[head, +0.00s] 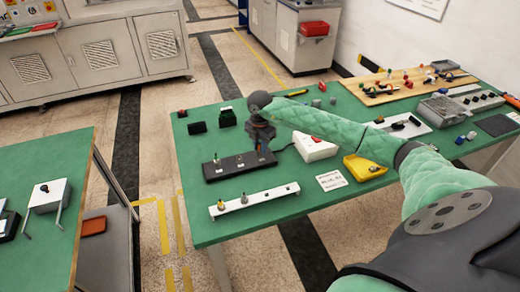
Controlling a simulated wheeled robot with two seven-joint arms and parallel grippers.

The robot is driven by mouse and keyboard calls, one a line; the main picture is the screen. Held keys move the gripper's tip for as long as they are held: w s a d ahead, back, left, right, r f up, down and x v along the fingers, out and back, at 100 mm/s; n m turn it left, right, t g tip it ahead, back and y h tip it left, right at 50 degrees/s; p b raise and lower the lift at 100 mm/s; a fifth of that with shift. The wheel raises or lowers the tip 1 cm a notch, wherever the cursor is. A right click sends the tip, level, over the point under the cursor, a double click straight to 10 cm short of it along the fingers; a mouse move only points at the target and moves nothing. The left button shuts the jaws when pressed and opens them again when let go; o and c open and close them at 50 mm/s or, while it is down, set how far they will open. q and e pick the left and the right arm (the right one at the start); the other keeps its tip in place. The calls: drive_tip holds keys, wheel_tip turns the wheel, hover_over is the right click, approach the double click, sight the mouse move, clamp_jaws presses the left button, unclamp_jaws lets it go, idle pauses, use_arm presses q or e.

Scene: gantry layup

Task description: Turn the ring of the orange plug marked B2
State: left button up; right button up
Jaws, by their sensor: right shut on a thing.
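My right gripper (262,148) points down over the right part of a black socket strip (232,167) on the green table. It is shut on an orange plug (260,154), which shows only as a small bit of orange between and below the fingers. The plug stands at the strip; the gripper hides most of it, and I cannot read a B2 mark or make out its ring. Small metal-topped connectors (216,160) stand on the same strip. My left gripper is not in view.
A white strip (254,201) with brass and dark fittings lies in front. Black blocks (197,128) stand behind. The table's left front corner is clear.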

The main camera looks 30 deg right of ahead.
drive_tip(key=m+b, duration=0.1)
drive_tip(key=m, duration=0.4)
drive_tip(key=shift+b, duration=0.3)
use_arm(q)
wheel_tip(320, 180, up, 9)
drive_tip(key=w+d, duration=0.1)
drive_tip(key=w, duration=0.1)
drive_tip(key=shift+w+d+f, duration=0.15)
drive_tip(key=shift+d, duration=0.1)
use_arm(e)
drive_tip(key=shift+m, duration=1.2)
drive_tip(key=o, duration=1)
use_arm(q)
drive_tip(key=shift+b, duration=0.3)
use_arm(e)
drive_tip(key=shift+r, duration=0.1)
